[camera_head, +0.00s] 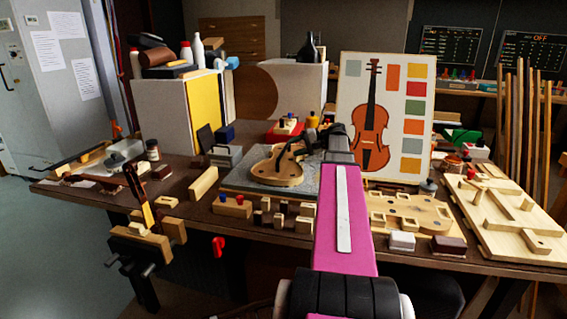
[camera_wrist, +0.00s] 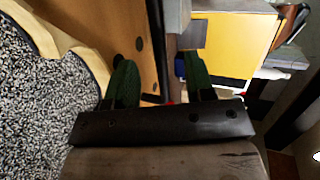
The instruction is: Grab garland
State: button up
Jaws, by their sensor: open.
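The garland (camera_head: 275,170), a pale violin-shaped wooden body, lies flat on a speckled grey mat (camera_head: 240,183) in the middle of the bench. In the wrist view its pale curved rim (camera_wrist: 62,48) borders a browner inner surface with dark spots. My gripper (camera_head: 312,138) is at the garland's right end in the head view and partly covers it. In the wrist view the two green fingers (camera_wrist: 160,75) stand apart with nothing held. The left finger overlaps the brown surface and the right one appears beyond its edge. I cannot tell their exact height or whether they touch it.
Small wooden blocks (camera_head: 265,204) stand in front of the mat. A violin picture board (camera_head: 345,95) rises behind right, and a box with a yellow side (camera_head: 204,108) behind left. A pale wooden plate (camera_head: 408,212) and a jig board (camera_head: 505,215) lie at right.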

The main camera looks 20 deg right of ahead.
aim_at(284, 149)
jog(key=shift+x, duration=2.75)
jog(key=shift+s, duration=0.1)
grip_shut()
